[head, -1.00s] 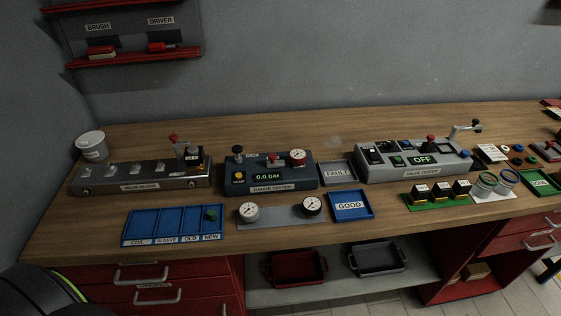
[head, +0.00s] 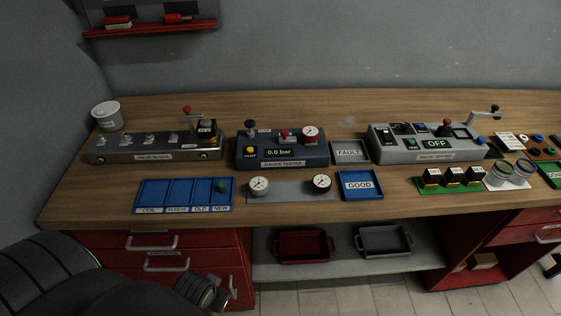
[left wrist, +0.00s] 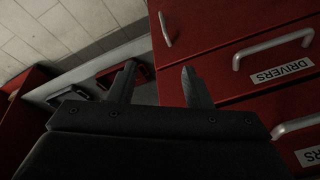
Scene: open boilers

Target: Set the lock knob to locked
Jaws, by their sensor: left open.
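No knob is readably marked as the lock knob. The gauge tester (head: 281,154) reads "0.0 bar" and has a black knob (head: 250,128) at its left, a red knob (head: 285,134) and a red-rimmed gauge (head: 310,133) on top. The valve tester (head: 425,144) reads "OFF" and has a red knob (head: 446,126). The valve block (head: 155,147) carries a red-tipped lever (head: 187,112). My left gripper is open and empty in the left wrist view (left wrist: 158,85), in front of the red drawers, below the bench top. My right gripper is not in view.
A blue divided tray (head: 185,208), a grey plate (head: 290,199) with two gauges and the blue GOOD tray (head: 361,198) lie along the front of the bench (head: 75,208). Drawer handles (head: 152,242) stick out near my left arm. Bins stand on the shelf below.

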